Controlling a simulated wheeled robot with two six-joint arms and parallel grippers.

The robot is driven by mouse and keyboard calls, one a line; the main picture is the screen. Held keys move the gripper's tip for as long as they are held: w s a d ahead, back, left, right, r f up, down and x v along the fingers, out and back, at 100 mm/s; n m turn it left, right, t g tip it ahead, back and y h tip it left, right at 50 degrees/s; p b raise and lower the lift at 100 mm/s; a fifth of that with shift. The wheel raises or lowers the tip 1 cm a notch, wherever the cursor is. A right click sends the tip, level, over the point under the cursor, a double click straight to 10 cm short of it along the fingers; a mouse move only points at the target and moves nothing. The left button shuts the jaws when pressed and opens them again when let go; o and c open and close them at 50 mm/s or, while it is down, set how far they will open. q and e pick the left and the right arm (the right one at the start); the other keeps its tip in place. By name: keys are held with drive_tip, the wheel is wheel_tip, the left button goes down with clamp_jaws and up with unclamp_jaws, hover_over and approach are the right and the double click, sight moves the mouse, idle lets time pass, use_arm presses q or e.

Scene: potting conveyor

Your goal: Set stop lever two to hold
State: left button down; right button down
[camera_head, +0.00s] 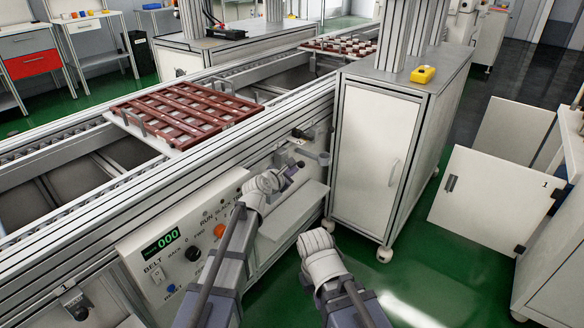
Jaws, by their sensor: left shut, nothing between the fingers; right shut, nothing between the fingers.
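A small dark lever-like fitting (302,133) sits on the conveyor's side rail, with a grey knob-like part (322,157) just below and right of it. Another dark fitting (75,303) is on the rail at the lower left. My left gripper (293,170) is shut and empty, close in front of the conveyor side, below the first fitting. Whether it touches anything is unclear. My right gripper (316,238) is shut and empty, lower, over the green floor.
A control panel (160,270) with a green display reading 000, knobs and buttons is left of my arms. A brown slatted tray (185,107) lies on the conveyor. A white wheeled cabinet (372,145) stands close to the right of my grippers. Open white doors (490,200) are farther right.

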use_arm(q)
drive_tip(key=shift+r, duration=0.15)
use_arm(e)
drive_tip(key=shift+r, duration=0.25)
use_arm(q)
drive_tip(key=shift+r, duration=0.15)
use_arm(e)
drive_tip(key=shift+r, duration=0.15)
use_arm(q)
drive_tip(key=shift+r+p, duration=0.7)
drive_tip(key=shift+p, duration=0.05)
use_arm(e)
drive_tip(key=shift+r, duration=0.7)
